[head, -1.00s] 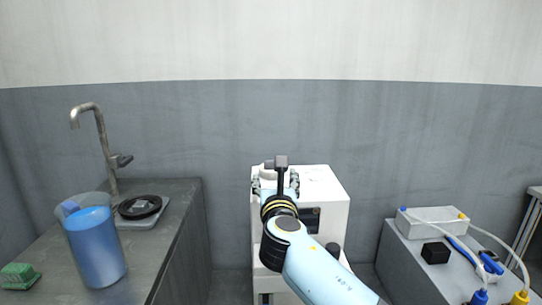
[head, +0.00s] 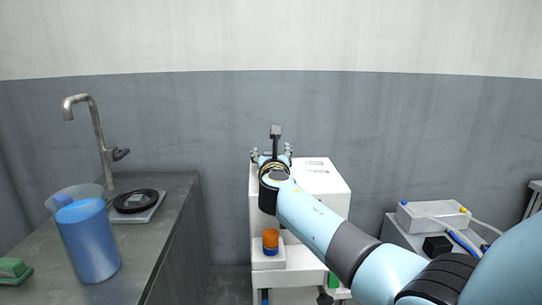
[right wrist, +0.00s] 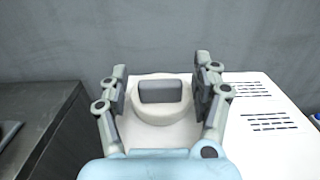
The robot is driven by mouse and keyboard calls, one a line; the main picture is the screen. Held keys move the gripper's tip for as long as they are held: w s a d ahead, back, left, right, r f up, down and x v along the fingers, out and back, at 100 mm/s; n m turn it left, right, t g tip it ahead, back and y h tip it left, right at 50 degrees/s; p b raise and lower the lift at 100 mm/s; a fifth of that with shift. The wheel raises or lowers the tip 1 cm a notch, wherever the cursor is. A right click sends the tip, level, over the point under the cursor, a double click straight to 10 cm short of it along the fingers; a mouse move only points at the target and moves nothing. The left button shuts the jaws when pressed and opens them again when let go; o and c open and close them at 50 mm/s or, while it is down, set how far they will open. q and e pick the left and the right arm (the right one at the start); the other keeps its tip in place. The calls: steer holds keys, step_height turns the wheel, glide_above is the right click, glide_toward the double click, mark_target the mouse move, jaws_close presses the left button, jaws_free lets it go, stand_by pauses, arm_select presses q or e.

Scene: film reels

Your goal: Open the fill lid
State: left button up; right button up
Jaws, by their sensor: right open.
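The fill lid is a round cream disc (right wrist: 143,108) with a grey block-shaped handle (right wrist: 160,92) on top. It lies flat at the left of the white machine's top (right wrist: 262,105) in the right wrist view. My right gripper (right wrist: 161,82) is open, with one finger on each side of the lid and its handle. Gaps show between the fingers and the handle. In the head view, the right gripper (head: 271,155) is above the left part of the white machine (head: 325,188), and my arm hides the lid. My left gripper is not in view.
An orange-and-blue container (head: 270,242) stands on the machine's front ledge. A grey counter (head: 165,225) at left holds a blue-filled jug (head: 90,245), a black reel (head: 137,201) and a green block (head: 12,270).

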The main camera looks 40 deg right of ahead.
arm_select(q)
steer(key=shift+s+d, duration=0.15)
arm_select(e)
steer(key=shift+c, duration=0.2)
steer(key=c, duration=0.5)
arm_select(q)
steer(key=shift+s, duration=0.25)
arm_select(e)
jaws_close()
